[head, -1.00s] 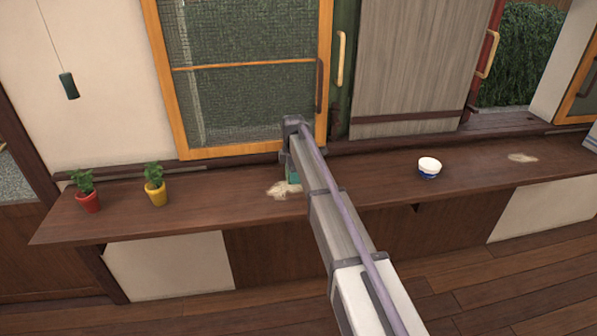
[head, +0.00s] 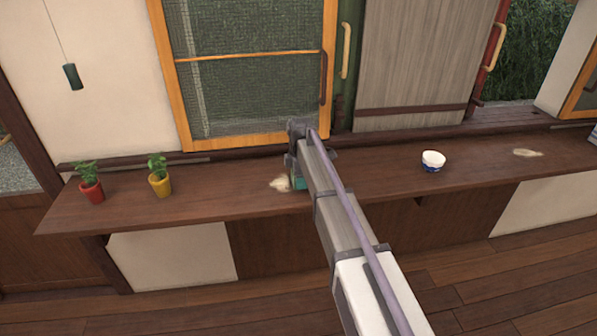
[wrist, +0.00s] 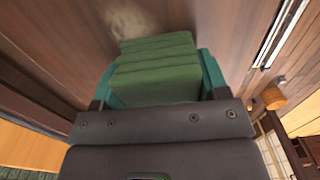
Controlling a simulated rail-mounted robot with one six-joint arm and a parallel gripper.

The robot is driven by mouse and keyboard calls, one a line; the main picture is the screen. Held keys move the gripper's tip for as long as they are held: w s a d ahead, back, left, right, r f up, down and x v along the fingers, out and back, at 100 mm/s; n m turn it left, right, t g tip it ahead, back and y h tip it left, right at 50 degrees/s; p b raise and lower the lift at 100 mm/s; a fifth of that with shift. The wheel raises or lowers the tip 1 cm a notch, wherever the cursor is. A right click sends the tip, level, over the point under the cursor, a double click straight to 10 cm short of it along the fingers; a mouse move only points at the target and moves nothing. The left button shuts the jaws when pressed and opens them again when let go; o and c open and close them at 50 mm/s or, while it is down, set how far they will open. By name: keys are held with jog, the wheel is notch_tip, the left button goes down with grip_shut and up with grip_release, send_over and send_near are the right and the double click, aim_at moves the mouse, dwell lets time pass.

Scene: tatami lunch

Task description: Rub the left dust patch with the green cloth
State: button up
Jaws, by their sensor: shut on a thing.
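My gripper (wrist: 156,62) is shut on the folded green cloth (wrist: 155,80), with a teal finger on either side. In the head view my gripper (head: 298,183) is low over the wooden ledge, and my arm hides most of the cloth there. The left dust patch (head: 279,184), a pale smudge, shows just left of the gripper. In the wrist view the patch (wrist: 128,18) lies just beyond the cloth's far edge. I cannot tell whether the cloth touches the wood. The right dust patch (head: 527,152) lies far right on the ledge.
A red pot (head: 92,192) and a yellow pot (head: 160,184) with plants stand on the ledge at left. A white and blue bowl (head: 432,161) stands right of my arm. The ledge between the yellow pot and the left patch is clear.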

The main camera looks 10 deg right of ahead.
aim_at(276, 173)
jog(key=shift+s, duration=1.95)
jog(key=shift+a, duration=1.2)
jog(key=shift+w+a, duration=0.1)
jog(key=shift+w, duration=5.3)
jog(key=shift+a, duration=1.15)
jog(key=shift+s, duration=5.4)
jog(key=shift+a+f, duration=0.1)
jog(key=shift+a, duration=1.05)
jog(key=shift+w+a, duration=0.1)
jog(key=shift+w, duration=5.3)
